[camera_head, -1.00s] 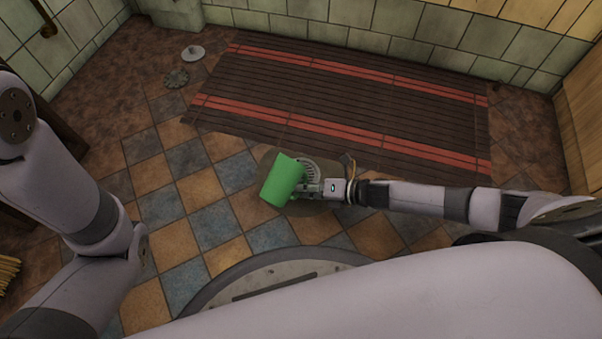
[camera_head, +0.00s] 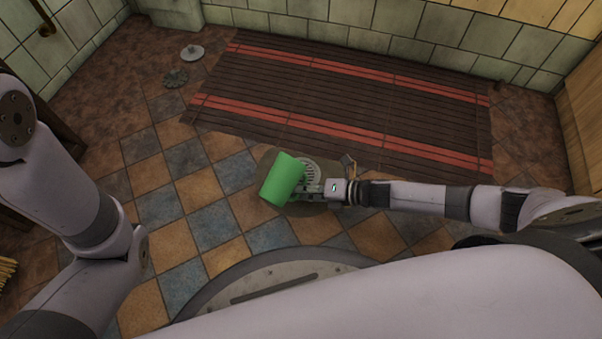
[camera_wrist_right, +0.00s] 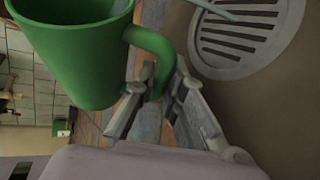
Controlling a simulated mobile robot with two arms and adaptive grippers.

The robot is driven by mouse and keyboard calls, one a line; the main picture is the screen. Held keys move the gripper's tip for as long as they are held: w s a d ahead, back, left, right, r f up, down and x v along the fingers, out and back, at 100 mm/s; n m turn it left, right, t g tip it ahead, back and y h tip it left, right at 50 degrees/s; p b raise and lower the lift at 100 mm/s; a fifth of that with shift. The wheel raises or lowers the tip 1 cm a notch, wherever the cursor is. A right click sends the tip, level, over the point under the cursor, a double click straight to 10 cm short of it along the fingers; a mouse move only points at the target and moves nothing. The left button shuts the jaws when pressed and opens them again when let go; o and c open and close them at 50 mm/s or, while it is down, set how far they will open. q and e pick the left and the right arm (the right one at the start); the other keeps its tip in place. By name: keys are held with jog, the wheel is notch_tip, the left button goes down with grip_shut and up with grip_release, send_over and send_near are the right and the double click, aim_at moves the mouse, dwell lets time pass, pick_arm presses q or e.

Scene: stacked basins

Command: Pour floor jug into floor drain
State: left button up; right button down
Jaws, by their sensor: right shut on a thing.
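The green jug (camera_head: 282,180) is held tilted over the floor in the middle of the head view. In the right wrist view the jug (camera_wrist_right: 80,55) shows its open rim at the upper left and its handle. My right gripper (camera_head: 312,187) is shut on the jug's handle; in the wrist view the fingers (camera_wrist_right: 160,95) close around it. The round slotted floor drain (camera_head: 311,170) lies just beside and behind the jug, partly hidden by jug and gripper. The drain (camera_wrist_right: 247,35) also shows at the upper right of the wrist view. No left gripper shows.
A dark slatted mat (camera_head: 340,100) with red stripes lies beyond the drain. Two small round objects, one pale (camera_head: 192,52) and one dark (camera_head: 175,78), lie on the floor at the upper left. Checkered tiles (camera_head: 200,190) left of the jug are clear.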

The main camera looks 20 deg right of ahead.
jog(key=shift+f, duration=0.1)
dwell(0.3)
jog(key=shift+w+d+r+m+y+b, duration=0.15)
jog(key=shift+r+m+y+b, duration=0.25)
jog(key=shift+m+y, duration=0.25)
dwell(1.0)
jog(key=shift+s+f+m+g+y+b, duration=0.2)
jog(key=shift+f+m+g+y+b, duration=0.15)
jog(key=shift+m+b, duration=0.4)
dwell(0.8)
jog(key=shift+a, duration=0.2)
